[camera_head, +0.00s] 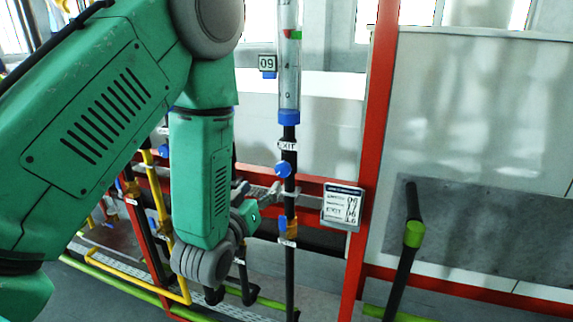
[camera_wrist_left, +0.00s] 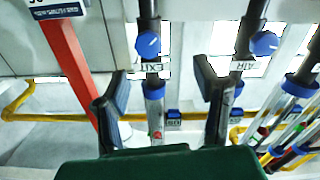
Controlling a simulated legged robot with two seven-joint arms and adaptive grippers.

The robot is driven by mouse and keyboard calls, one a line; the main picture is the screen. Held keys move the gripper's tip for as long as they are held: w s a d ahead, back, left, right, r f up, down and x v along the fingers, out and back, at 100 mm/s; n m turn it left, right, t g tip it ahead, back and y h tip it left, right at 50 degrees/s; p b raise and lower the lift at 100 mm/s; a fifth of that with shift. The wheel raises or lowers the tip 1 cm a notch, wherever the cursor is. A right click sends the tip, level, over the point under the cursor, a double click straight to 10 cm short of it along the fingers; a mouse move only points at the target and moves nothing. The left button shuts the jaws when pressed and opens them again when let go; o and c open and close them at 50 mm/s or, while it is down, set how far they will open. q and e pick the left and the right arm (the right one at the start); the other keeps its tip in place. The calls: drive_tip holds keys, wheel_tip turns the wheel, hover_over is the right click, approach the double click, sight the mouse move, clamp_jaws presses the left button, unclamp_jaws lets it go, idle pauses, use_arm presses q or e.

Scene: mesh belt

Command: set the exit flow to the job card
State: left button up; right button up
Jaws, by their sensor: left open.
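The exit flow tube (camera_head: 289,70) is clear, with a blue collar and red and green marks near its top. Below it are a white EXIT label (camera_head: 287,146) and a blue knob (camera_head: 283,170). The job card (camera_head: 342,205) hangs on the red post; its small figures are hard to read. My left gripper (camera_head: 262,190) is beside the pipe below the knob. In the left wrist view the picture is inverted; the gripper (camera_wrist_left: 160,78) is open and empty, with the EXIT label (camera_wrist_left: 152,67) and knob (camera_wrist_left: 148,44) between and beyond its fingers. My right gripper is out of view.
The red post (camera_head: 375,120) stands right of the tube. A black pipe with a green joint (camera_head: 413,234) rises at the right. In the left wrist view, an AIR label (camera_wrist_left: 241,65) and another blue knob (camera_wrist_left: 264,43) are beside the exit line. Yellow pipes (camera_head: 155,285) run low at left.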

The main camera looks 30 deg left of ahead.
sight(282, 172)
use_arm(q)
drive_tip(key=w, duration=0.3)
drive_tip(key=w+d+r+p, duration=0.1)
drive_tip(key=w, duration=0.2)
drive_tip(key=w+p, duration=0.1)
drive_tip(key=w, duration=0.3)
drive_tip(key=shift+d+r, duration=0.2)
drive_tip(key=shift+d, duration=0.2)
drive_tip(key=a, duration=0.1)
drive_tip(key=a+f, duration=0.1)
drive_tip(key=a, duration=0.2)
drive_tip(key=shift+w+a+f, duration=0.15)
drive_tip(key=shift+w+f, duration=0.15)
drive_tip(key=shift+w, duration=0.05)
drive_tip(key=c, duration=0.4)
drive_tip(key=shift+r, duration=0.1)
drive_tip(key=c, duration=0.6)
drive_tip(key=shift+w+d+r, duration=0.1)
drive_tip(key=shift+d, duration=1.15)
drive_tip(key=shift+c, duration=1.4)
drive_tip(key=shift+a, duration=0.65)
drive_tip(key=shift+s+d, duration=0.2)
drive_tip(key=shift+d, duration=0.1)
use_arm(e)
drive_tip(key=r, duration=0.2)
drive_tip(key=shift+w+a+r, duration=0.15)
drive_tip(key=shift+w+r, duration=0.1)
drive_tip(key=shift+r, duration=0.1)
